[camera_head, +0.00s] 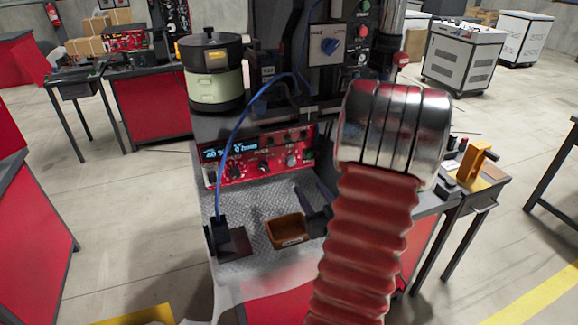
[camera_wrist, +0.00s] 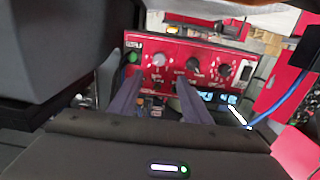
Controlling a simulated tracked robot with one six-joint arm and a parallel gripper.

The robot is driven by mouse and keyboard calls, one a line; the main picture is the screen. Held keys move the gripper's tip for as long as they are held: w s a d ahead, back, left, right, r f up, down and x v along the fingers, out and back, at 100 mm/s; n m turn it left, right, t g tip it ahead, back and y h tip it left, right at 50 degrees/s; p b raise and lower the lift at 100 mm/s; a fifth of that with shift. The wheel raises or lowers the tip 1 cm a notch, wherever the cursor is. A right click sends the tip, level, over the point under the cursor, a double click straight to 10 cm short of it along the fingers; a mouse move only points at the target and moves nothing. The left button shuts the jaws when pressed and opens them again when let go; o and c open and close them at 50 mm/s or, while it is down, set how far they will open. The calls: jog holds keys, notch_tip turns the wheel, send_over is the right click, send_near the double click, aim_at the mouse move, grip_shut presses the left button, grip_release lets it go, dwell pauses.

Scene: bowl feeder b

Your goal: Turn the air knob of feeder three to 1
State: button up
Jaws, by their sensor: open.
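A red control panel (camera_head: 262,170) stands on the bench, with a lit blue display (camera_head: 228,152) and a row of knobs: a left knob (camera_head: 234,172), a middle knob (camera_head: 263,167) and a right knob (camera_head: 291,160). Their lettering is too small to read, so I cannot tell which is the air knob or its setting. The wrist view shows the same panel (camera_wrist: 176,48) upside down, with a pale knob (camera_wrist: 158,60) and two dark knobs. My gripper (camera_wrist: 155,84) is open; its two fingers point at the panel below the pale knob. No knob is visibly gripped.
An orange-brown tray (camera_head: 286,230) and a dark stand (camera_head: 219,236) with a blue cable sit on the metal bench plate. My red arm covers the bench's right.

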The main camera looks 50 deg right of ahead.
aim_at(292, 162)
jog(key=shift+s, duration=0.2)
jog(key=x, duration=1.4)
jog(key=shift+r, duration=0.15)
jog(key=shift+s, duration=0.1)
jog(key=shift+c, duration=0.2)
jog(key=c, duration=1)
